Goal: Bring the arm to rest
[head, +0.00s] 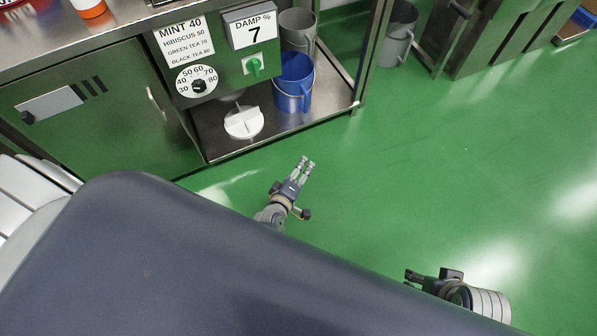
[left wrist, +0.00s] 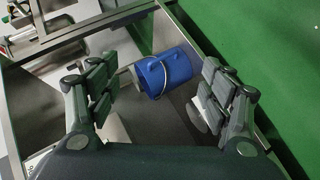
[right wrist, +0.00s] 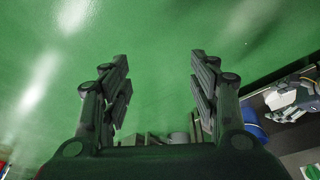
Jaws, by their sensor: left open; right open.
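My left gripper (head: 306,164) is over the green floor in front of the machine, its fingers pointing toward the steel shelf. In the left wrist view its fingers (left wrist: 157,92) are spread with nothing held between them; the blue bucket shows beyond the gap. My right gripper (head: 411,279) is at the lower right of the head view, over bare floor and partly hidden by my dark body. In the right wrist view its fingers (right wrist: 159,75) are wide apart and empty, with green floor beyond.
The blue bucket (head: 293,83) and a white round piece (head: 243,122) stand on the steel shelf (head: 325,115). A control panel with a dial (head: 197,85) is above. A grey bucket (head: 398,33) and steel units (head: 490,35) are farther back. The floor (head: 450,150) at right is clear.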

